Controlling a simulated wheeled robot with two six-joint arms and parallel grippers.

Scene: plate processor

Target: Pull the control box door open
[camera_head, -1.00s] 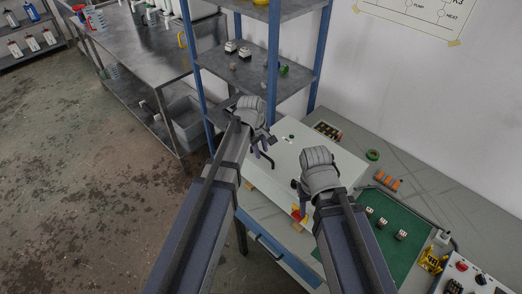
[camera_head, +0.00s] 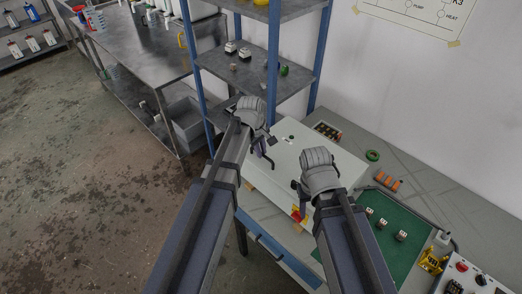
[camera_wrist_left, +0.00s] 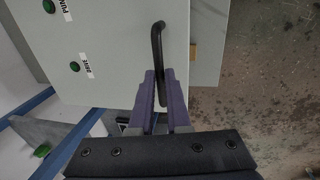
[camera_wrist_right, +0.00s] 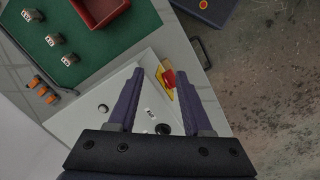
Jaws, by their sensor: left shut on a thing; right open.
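The control box (camera_head: 300,146) is a pale box on the bench in the head view. Its light door panel (camera_wrist_left: 110,55), with green lamps and labels, fills much of the left wrist view. My left gripper (camera_head: 264,148) is shut on the black bar handle (camera_wrist_left: 157,38) near the panel's edge; its fingers (camera_wrist_left: 161,85) lie either side of the bar. Whether the door stands slightly ajar I cannot tell. My right gripper (camera_head: 299,188) is open and empty near the box's front; its fingers (camera_wrist_right: 158,85) are spread, with a red and yellow switch (camera_wrist_right: 169,79) seen between them.
A blue-posted shelf (camera_head: 262,75) stands behind the box. A green mat (camera_head: 385,228) with small parts lies right of the right arm. A red tray (camera_wrist_right: 101,10) shows in the right wrist view. Open floor (camera_head: 90,190) lies to the left.

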